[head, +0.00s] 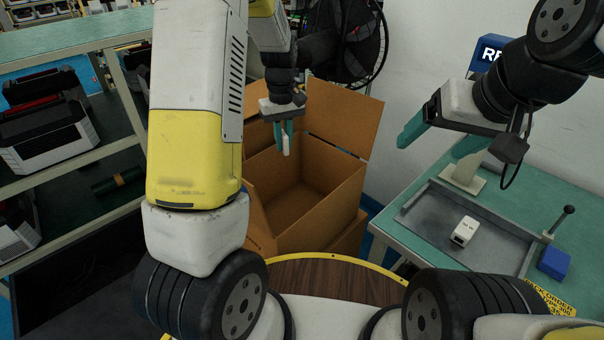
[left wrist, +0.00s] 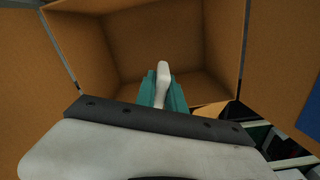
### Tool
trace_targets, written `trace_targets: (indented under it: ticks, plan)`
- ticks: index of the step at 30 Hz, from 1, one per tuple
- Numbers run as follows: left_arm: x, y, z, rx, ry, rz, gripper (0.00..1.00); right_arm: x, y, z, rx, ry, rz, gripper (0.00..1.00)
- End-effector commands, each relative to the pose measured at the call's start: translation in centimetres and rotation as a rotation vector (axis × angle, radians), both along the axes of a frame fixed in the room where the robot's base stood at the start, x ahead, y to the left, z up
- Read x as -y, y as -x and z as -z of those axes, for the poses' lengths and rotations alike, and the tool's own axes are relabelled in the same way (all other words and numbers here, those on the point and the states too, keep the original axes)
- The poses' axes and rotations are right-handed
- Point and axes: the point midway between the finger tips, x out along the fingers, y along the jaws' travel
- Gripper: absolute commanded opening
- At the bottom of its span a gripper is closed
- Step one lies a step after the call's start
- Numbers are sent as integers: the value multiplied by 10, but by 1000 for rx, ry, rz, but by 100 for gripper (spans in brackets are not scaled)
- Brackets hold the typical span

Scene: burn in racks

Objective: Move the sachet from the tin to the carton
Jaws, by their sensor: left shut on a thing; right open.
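My left gripper (head: 286,139) is shut on a small white sachet (head: 286,147) and holds it above the open carton (head: 327,203). In the left wrist view the sachet (left wrist: 163,80) stands out between the teal fingers (left wrist: 163,92), with the empty inside of the carton (left wrist: 126,58) behind it. The sachet is clear of the carton's floor. My right gripper (head: 437,140) is open and empty above the left edge of the workbench.
Shelves with bins (head: 45,140) stand at the left. The carton's flaps (head: 343,117) stand open.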

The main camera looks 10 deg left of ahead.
Motion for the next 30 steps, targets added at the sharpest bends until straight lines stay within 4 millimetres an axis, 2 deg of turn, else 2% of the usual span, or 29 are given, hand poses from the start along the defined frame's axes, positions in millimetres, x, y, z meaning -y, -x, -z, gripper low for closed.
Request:
trace_targets:
  ticks: [12,18,25,26,27,30]
  plan:
    - [0,1,46,-3,1,0,0,0,0,0,0,0,0,81]
    - [0,0,54,-1,1,1,0,0,0,0,0,0,0,81]
    - [0,0,55,0,0,1,0,0,0,0,0,0,0,81]
    - [0,0,55,0,0,1,16,0,0,0,0,0,0,81]
    - [0,0,55,0,0,1,24,0,0,0,0,0,0,81]
    - [0,0,55,0,0,1,39,0,0,0,0,0,0,81]
